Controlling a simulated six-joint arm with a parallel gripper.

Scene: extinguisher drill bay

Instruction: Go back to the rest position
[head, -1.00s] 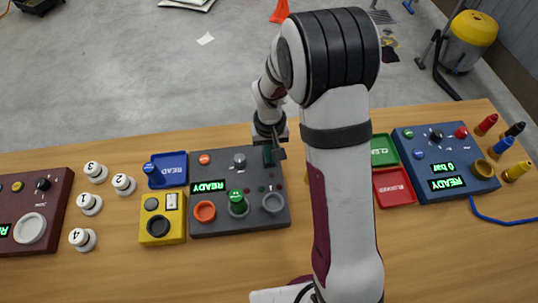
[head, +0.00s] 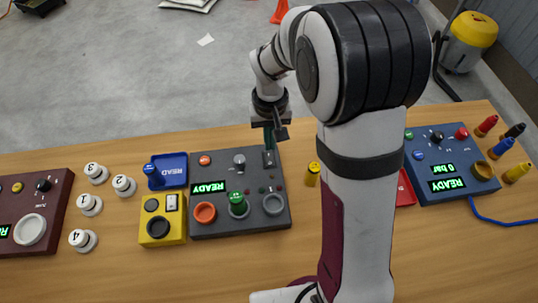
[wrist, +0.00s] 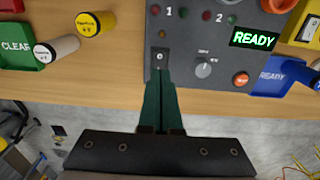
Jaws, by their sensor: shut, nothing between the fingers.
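My gripper (head: 268,146) is at the far edge of the dark grey panel (head: 215,222), near its top right corner in the head view. In the wrist view its two green fingers (wrist: 160,82) are together with nothing between them. They point at a small plate with a round mark (wrist: 160,56) on the panel; I cannot tell how far above it they are. The panel's display (head: 208,188) reads READY. My arm hides part of the bench to the right of the panel.
A blue console (head: 440,187), colored bottles and white numbered knobs stand farther out.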

